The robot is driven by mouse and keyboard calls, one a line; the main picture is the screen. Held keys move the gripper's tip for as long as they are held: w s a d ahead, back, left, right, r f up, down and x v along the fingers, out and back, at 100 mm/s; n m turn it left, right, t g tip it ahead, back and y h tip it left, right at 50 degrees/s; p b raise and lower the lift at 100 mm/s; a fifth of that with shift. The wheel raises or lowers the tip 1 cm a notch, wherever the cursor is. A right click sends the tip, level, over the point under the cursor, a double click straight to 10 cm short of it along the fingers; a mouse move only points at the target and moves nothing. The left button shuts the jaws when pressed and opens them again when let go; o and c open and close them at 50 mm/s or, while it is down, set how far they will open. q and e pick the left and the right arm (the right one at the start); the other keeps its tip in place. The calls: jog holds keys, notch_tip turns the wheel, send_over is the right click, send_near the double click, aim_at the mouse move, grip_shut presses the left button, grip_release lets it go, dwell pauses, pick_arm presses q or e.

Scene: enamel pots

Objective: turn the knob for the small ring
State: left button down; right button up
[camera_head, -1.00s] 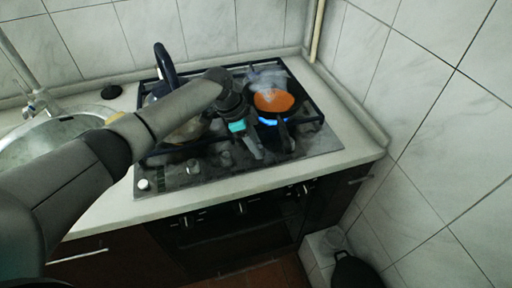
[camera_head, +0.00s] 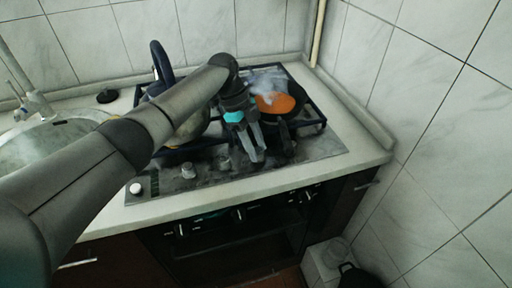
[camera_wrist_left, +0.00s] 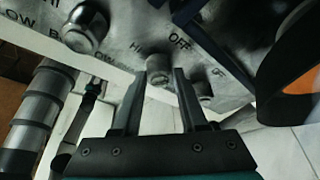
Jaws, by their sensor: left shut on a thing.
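My left gripper (camera_head: 258,157) reaches down over the front strip of the hob (camera_head: 320,146). Its fingers show in the left wrist view (camera_wrist_left: 160,82), closed on the sides of a small grey knob (camera_wrist_left: 159,73). Printed "HI" and "OFF" marks lie near this knob. Another knob (camera_wrist_left: 86,27) is to the left in that view and one (camera_wrist_left: 204,91) is just to the right. In the head view the held knob is hidden by the fingers. The small ring cannot be made out. My right gripper is not in view.
A black pan with orange contents (camera_head: 274,103) steams on the right of the hob, close beside my left gripper. The sink (camera_head: 50,140) is at the left. Tiled walls bound the back and right.

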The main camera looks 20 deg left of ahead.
pick_arm(q)
jog(key=shift+c, duration=2.2)
grip_release()
jog(key=p+v, duration=0.2)
jog(key=v, duration=1.3)
jog(key=shift+s, duration=0.1)
